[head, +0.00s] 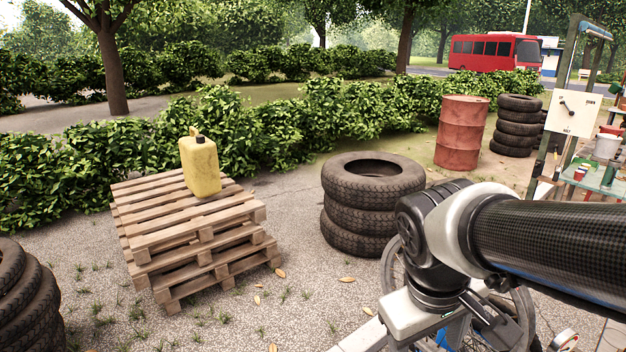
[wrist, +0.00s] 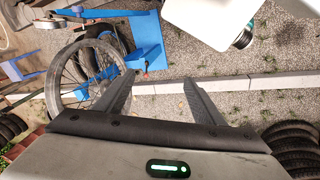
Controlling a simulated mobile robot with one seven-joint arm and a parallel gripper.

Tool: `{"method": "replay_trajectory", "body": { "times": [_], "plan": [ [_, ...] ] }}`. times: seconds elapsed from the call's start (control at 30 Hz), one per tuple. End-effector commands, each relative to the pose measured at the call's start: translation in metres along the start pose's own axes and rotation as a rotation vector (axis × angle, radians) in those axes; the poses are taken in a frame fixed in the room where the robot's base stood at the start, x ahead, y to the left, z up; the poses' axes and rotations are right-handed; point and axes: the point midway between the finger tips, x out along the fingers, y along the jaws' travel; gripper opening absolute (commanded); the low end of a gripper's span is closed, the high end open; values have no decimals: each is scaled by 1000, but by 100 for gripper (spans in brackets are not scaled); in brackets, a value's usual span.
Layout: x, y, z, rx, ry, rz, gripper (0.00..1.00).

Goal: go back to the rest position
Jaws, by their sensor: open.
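My gripper (wrist: 160,84) shows in the wrist view with its two grey fingers spread apart and nothing between them. Below the fingers is gravel ground with a pale kerb strip (wrist: 255,84) crossing it. A spoked wheel (wrist: 62,72) and a blue metal frame (wrist: 148,40) lie to the left of and beyond the fingers; I cannot tell how far below. In the head view my arm reaches in from the right edge and bends down at the lower right. I cannot make out my fingers there.
A tyre stack (head: 345,215) stands left of my arm. A yellow canister (head: 200,168) stands on wooden pallets (head: 150,225). A rusty red drum (head: 461,135) and more tyres (head: 515,128) stand behind. A cluttered bench (head: 598,178) is at the right. Gravel between pallets and tyres is open.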

Motion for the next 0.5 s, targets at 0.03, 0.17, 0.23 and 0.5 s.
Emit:
{"method": "replay_trajectory", "body": {
  "times": [0.03,0.17,0.23,0.5],
  "plan": [
    [-11,-2,1,62,57,-17,63],
    [-32,-8,3,188,169,-61,63],
    [-42,-11,4,246,222,-81,63],
    [-96,-10,0,365,334,-126,63]
  ]
}}
